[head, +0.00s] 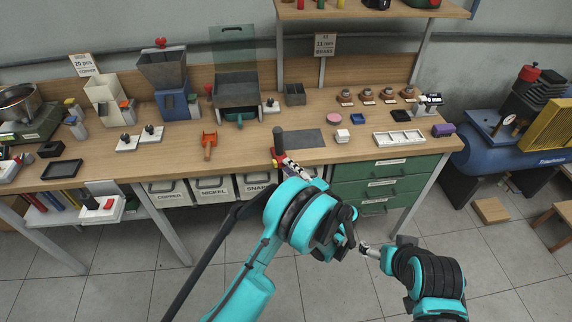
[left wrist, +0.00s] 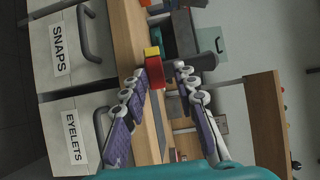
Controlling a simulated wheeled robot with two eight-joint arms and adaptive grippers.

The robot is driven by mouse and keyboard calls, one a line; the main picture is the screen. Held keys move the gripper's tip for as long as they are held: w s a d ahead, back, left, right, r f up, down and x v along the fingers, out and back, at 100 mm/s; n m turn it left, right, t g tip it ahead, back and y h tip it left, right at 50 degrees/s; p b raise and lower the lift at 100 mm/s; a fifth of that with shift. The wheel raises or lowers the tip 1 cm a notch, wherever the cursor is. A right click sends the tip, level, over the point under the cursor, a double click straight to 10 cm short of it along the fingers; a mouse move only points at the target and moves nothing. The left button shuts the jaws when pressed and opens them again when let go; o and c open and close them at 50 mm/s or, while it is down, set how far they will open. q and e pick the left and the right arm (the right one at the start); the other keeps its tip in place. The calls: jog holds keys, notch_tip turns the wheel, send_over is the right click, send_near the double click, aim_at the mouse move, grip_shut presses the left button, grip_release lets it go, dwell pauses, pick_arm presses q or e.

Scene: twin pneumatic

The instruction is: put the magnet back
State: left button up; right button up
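A red block with a yellow end (left wrist: 156,72) shows at my left fingertips in the left wrist view. In the head view, a red piece (head: 278,158) is at the bench's front edge with a dark upright cylinder (head: 278,140) beside it. I cannot tell for sure which thing is the magnet. My left gripper (left wrist: 166,68) has its fingertips a small way apart, with the red block between or just past them; contact is unclear. In the head view it (head: 284,163) points at the red piece. My right gripper (head: 364,247) is low in front of the bench, its fingers mostly hidden.
The wooden bench (head: 250,152) carries a dark mat (head: 300,138), a white tray (head: 399,138), an orange-red tool (head: 209,143) and a hopper (head: 163,70). Labelled bins (head: 212,188) and green drawers (head: 385,170) sit below. A blue compressor (head: 515,150) stands right.

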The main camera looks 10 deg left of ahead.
pick_arm(q)
jog(key=shift+o, duration=0.5)
jog(key=o, duration=1.6)
jog(key=v, duration=0.7)
jog(key=shift+s+d, duration=0.15)
jog(key=shift+d, duration=0.05)
